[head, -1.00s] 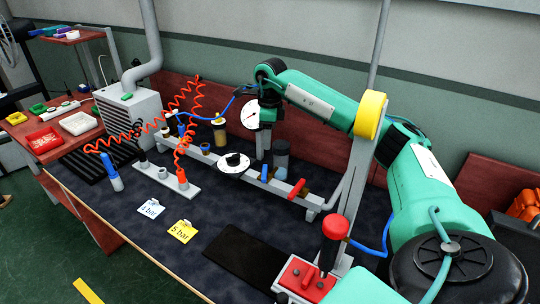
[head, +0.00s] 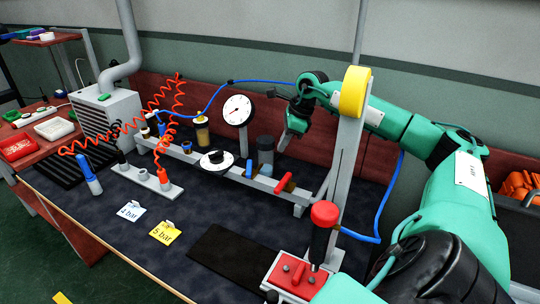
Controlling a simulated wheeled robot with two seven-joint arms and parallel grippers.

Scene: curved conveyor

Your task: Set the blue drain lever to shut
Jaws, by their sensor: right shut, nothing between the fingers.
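A small blue lever (head: 249,168) stands roughly upright on the pale manifold rail (head: 225,174), left of a red lever (head: 283,183). Its exact angle is too small to tell. My right gripper (head: 284,143) comes down from the wrist behind the rail, shut and empty. In the picture it is above and right of the blue lever, apart from it, near the dark-topped clear bowl (head: 265,152). My left gripper is out of view.
A round gauge (head: 237,110) and amber bowl (head: 202,132) stand behind the rail. A black-and-white knob (head: 216,161) is left of the lever. A grey post (head: 345,140) and red-handled block (head: 295,276) stand right. The dark mat in front has free room.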

